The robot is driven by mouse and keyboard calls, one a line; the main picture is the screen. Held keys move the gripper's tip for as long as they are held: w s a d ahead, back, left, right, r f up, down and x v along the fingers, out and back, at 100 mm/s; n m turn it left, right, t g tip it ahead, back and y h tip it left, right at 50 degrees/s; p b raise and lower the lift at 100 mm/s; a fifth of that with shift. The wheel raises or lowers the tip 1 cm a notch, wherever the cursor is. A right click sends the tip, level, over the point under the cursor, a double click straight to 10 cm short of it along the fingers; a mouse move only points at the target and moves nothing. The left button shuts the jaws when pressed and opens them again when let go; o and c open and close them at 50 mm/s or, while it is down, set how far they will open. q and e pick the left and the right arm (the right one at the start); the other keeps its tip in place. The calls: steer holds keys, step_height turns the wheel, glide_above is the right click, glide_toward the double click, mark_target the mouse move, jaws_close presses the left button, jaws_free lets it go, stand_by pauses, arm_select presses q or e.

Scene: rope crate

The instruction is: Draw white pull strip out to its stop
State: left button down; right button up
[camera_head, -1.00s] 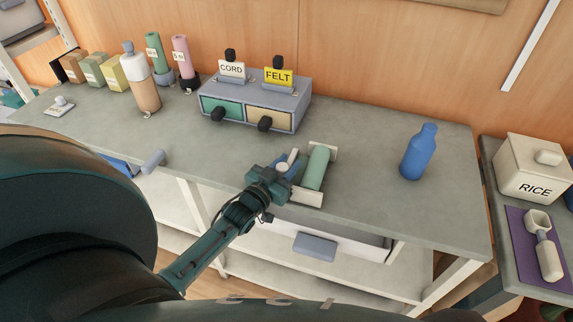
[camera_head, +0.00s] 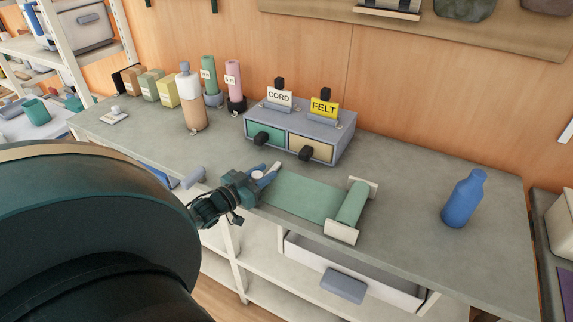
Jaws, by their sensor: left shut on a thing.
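A green roll (camera_head: 353,204) sits between two cream end plates near the front of the grey bench. A flat green sheet (camera_head: 300,194) stretches left from the roll along the bench top to my left gripper (camera_head: 266,174). The gripper's blue fingers are shut on the white pull strip (camera_head: 275,167) at the sheet's free end. Much of the strip is hidden by the fingers. My right gripper is not in view.
A grey two-drawer box (camera_head: 300,130) with CORD and FELT labels stands behind the sheet. A blue bottle (camera_head: 464,198) stands at the right. An open drawer (camera_head: 350,278) hangs below the front edge. Bottles and small blocks stand at the back left.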

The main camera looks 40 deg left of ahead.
arm_select(q)
steer(key=shift+s+a, duration=0.25)
steer(key=shift+a, duration=0.7)
steer(key=shift+s+a, duration=0.2)
steer(key=shift+a, duration=0.7)
steer(key=c, duration=1.3)
jaws_free()
steer(key=shift+c, duration=0.2)
steer(key=s, duration=1.3)
steer(key=shift+a, duration=0.15)
steer(key=shift+o, duration=0.2)
